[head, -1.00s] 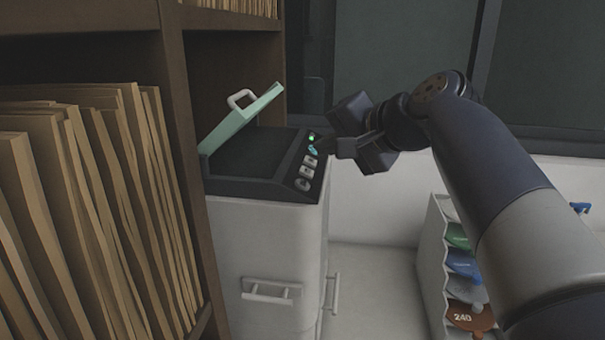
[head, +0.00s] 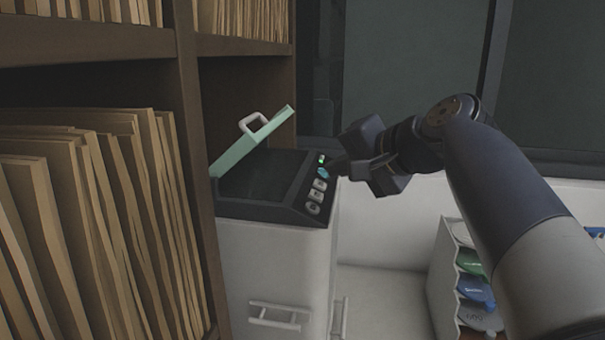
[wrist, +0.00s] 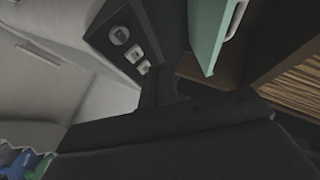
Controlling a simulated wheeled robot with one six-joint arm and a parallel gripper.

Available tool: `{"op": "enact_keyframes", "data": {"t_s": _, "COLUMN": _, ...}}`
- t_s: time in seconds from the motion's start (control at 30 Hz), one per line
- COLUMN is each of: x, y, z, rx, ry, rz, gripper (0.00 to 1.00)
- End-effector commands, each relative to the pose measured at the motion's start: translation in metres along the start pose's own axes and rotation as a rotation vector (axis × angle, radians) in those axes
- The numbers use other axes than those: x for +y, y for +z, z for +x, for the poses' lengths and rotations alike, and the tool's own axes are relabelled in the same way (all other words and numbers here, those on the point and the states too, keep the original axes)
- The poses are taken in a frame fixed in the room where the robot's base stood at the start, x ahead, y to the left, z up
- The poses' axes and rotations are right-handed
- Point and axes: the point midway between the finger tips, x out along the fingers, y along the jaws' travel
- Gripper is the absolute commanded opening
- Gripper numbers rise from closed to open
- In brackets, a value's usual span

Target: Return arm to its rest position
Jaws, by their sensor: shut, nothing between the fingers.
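My gripper (head: 340,165) is at the right edge of the mounting press (head: 275,260), with its fingertips at or just beside the button panel (head: 316,190). I cannot tell whether they touch it. The gripper is shut and empty. The panel has a small green light, a blue button and several pale buttons. The green lid (head: 250,140) of the press stands tilted open. In the wrist view, the shut fingers (wrist: 158,85) point at the panel, and part of the lid (wrist: 208,35) shows above; the fingers hide part of the panel.
A wooden shelf (head: 190,130) full of brown folders (head: 90,220) stands close on the left. A white rack (head: 442,265) with coloured discs stands low on the right, under my arm. A dark window (head: 410,70) is behind. The floor between press and rack looks clear.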

Motion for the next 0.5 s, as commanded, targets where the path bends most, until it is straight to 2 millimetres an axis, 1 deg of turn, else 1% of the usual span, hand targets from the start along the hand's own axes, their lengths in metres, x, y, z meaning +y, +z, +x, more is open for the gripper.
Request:
{"op": "enact_keyframes", "data": {"t_s": 0.03, "x": -0.007, "y": -0.007, "z": -0.008, "rx": 0.004, "ry": 0.000, "rz": 0.000, "gripper": 0.00}}
{"op": "enact_keyframes", "data": {"t_s": 0.07, "x": -0.010, "y": -0.009, "z": -0.012, "rx": 0.004, "ry": 0.000, "rz": 0.000, "gripper": 0.00}}
{"op": "enact_keyframes", "data": {"t_s": 0.23, "x": -0.017, "y": -0.017, "z": -0.023, "rx": 0.002, "ry": 0.001, "rz": 0.001, "gripper": 0.00}}
{"op": "enact_keyframes", "data": {"t_s": 0.3, "x": -0.018, "y": -0.019, "z": -0.025, "rx": 0.001, "ry": 0.001, "rz": 0.000, "gripper": 0.00}}
{"op": "enact_keyframes", "data": {"t_s": 0.5, "x": -0.015, "y": -0.016, "z": -0.024, "rx": -0.001, "ry": 0.008, "rz": -0.003, "gripper": 0.00}}
